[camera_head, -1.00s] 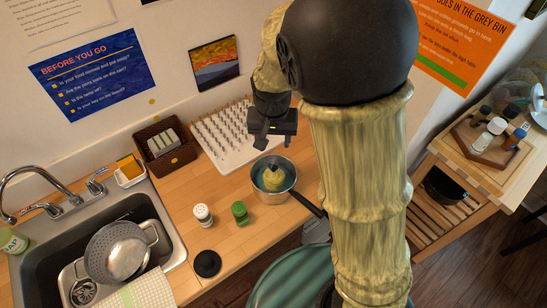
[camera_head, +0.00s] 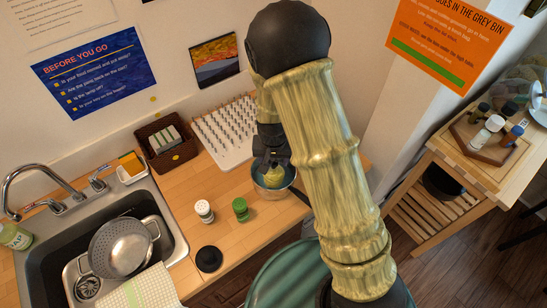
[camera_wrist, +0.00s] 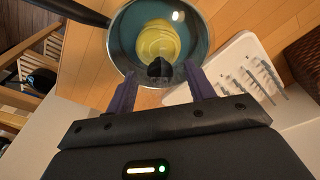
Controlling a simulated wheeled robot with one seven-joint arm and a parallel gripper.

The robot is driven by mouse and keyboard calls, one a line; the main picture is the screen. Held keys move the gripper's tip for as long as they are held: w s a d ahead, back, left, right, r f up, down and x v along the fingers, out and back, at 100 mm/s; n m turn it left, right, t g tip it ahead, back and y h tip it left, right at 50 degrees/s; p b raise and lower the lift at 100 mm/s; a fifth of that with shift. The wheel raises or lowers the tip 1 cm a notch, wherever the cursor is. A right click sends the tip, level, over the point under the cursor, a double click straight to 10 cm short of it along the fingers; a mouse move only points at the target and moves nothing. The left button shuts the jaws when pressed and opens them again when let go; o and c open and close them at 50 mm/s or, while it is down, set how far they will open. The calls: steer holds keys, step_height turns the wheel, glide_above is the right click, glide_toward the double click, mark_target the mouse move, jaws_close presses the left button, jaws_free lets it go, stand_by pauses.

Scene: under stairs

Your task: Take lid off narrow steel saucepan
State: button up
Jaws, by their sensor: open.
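The narrow steel saucepan (camera_head: 273,194) stands on the wooden counter, its dark handle pointing to the lower right. In the wrist view its rim surrounds a blue-green round surface, which looks like the lid (camera_wrist: 193,37), with a yellow round middle (camera_wrist: 158,38). A small dark knob-like piece (camera_wrist: 159,69) shows between my fingertips. My gripper (camera_head: 271,163) is open and points down, low over the pan. In the wrist view my gripper (camera_wrist: 162,74) has one finger on each side of the dark piece; contact cannot be told. My gripper partly hides the pan in the head view.
A white pegged rack (camera_head: 226,131) stands behind the pan. A white shaker (camera_head: 204,211) and a green shaker (camera_head: 240,209) stand to its left, with a black disc (camera_head: 209,259) in front. A brown basket (camera_head: 167,145) and the sink (camera_head: 70,225) are farther left.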

mark_target(273, 162)
steer(key=shift+c, duration=0.4)
jaws_close()
steer(key=shift+r, duration=0.1)
steer(key=shift+r+p, duration=0.95)
steer(key=shift+r, duration=0.05)
steer(key=shift+r, duration=0.1)
steer(key=shift+r+p, duration=2.5)
steer(key=shift+r, duration=0.4)
